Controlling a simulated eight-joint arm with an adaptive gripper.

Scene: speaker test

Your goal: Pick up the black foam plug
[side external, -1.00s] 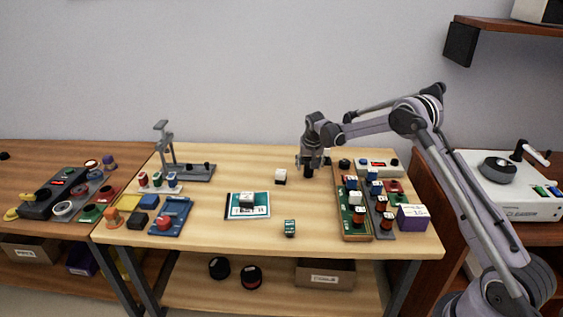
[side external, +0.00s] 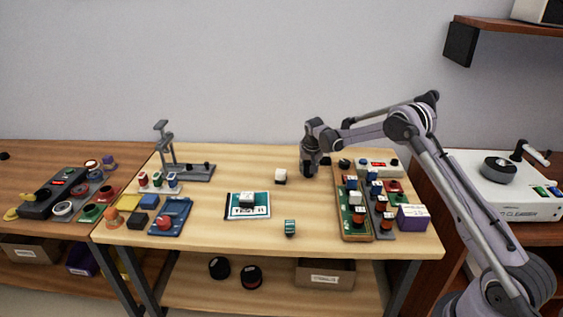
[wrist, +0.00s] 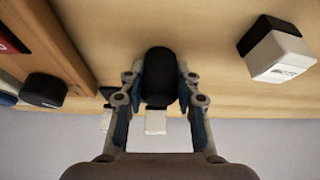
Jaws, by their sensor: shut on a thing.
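The black foam plug (wrist: 160,70) is a dark upright-looking cylinder in the middle of the wrist view. My gripper (wrist: 158,88) has its two fingers on either side of it, shut on it. In the side view my gripper (side external: 309,170) is low over the back of the wooden table, left of the component boards. There the plug merges with the dark fingers, so I cannot tell whether it touches the table.
A white-and-black cube (side external: 280,176) stands left of my gripper. A black round piece (side external: 344,163) and a tray of coloured parts (side external: 352,232) stand to the right. A grey stand (side external: 190,173) is farther left. The table between the stand and cube is clear.

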